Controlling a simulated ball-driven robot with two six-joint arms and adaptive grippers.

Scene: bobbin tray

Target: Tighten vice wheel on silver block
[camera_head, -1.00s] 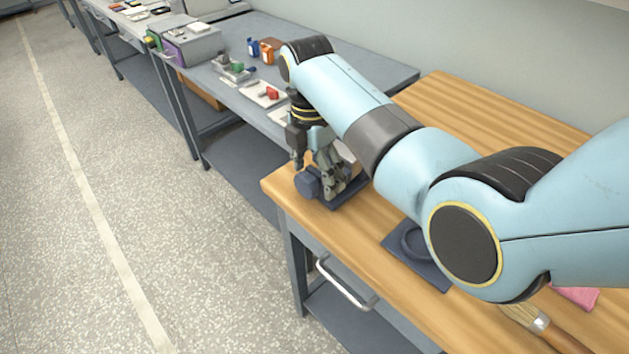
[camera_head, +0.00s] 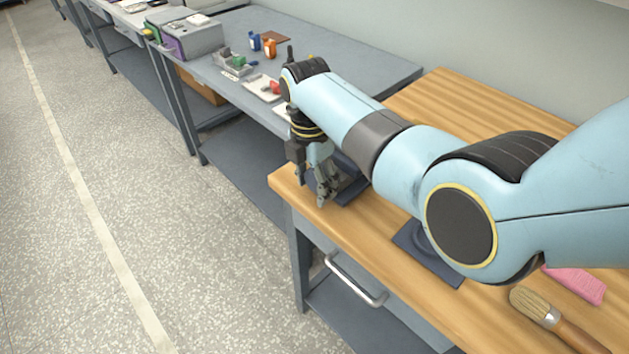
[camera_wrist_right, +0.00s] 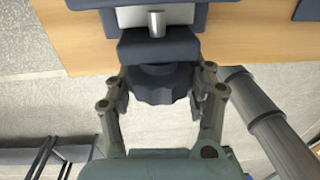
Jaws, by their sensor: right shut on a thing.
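The vice wheel (camera_wrist_right: 160,84) is dark and lobed, at the front of the dark vice (camera_wrist_right: 158,46) in the right wrist view. My right gripper (camera_wrist_right: 160,95) has one finger on each side of the wheel and is shut on it. A light silver block (camera_wrist_right: 180,14) lies between dark parts of the vice, with a short metal rod (camera_wrist_right: 156,24) in front of it. In the head view my right gripper (camera_head: 325,195) is at the bench's near left corner and mostly hides the vice (camera_head: 352,188). My left gripper is not in view.
The vice is close to the edge of the wooden bench (camera_head: 440,110). A grey bench (camera_head: 350,65) with small parts stands behind.

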